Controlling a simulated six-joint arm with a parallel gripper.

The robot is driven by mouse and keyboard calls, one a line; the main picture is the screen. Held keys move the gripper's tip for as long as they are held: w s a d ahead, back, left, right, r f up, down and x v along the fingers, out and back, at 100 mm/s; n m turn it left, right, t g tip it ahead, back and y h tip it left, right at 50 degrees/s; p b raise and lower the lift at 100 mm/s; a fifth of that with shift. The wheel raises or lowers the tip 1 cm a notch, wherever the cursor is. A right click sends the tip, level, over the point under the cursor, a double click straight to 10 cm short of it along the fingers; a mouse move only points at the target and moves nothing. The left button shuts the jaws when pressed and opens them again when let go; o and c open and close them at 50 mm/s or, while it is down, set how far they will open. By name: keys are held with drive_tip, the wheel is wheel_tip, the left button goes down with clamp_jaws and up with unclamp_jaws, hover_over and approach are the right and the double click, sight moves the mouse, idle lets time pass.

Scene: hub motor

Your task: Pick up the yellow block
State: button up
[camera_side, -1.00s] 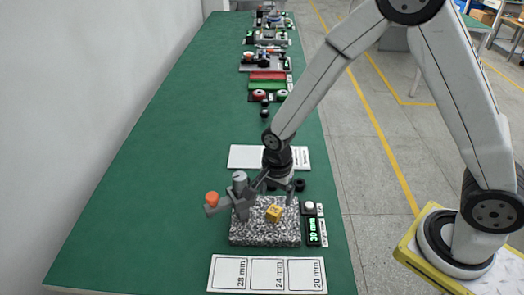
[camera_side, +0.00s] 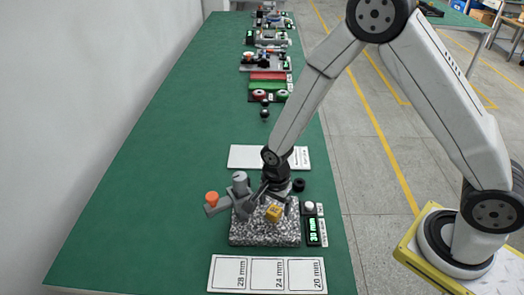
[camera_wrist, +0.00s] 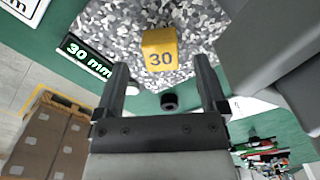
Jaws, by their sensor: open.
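The yellow block (camera_side: 273,212), a small cube, sits on the speckled granite plate (camera_side: 262,235) at the front of the green table. In the wrist view the block (camera_wrist: 160,49) carries the number 30 and lies just beyond the fingertips, near the middle between them. My gripper (camera_side: 277,203) is low over the plate, just behind the block. In the wrist view my gripper (camera_wrist: 160,72) has its two dark fingers spread wide, with nothing between them. The fingers are partly hidden in the side view.
A 30 mm display (camera_side: 314,232) is to the right. Labelled cards (camera_side: 267,274) lie in front, a white panel (camera_side: 246,157) behind. The table's left side is clear.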

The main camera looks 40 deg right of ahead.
sight(274, 210)
drive_tip(key=shift+f, duration=1.5)
clamp_jaws()
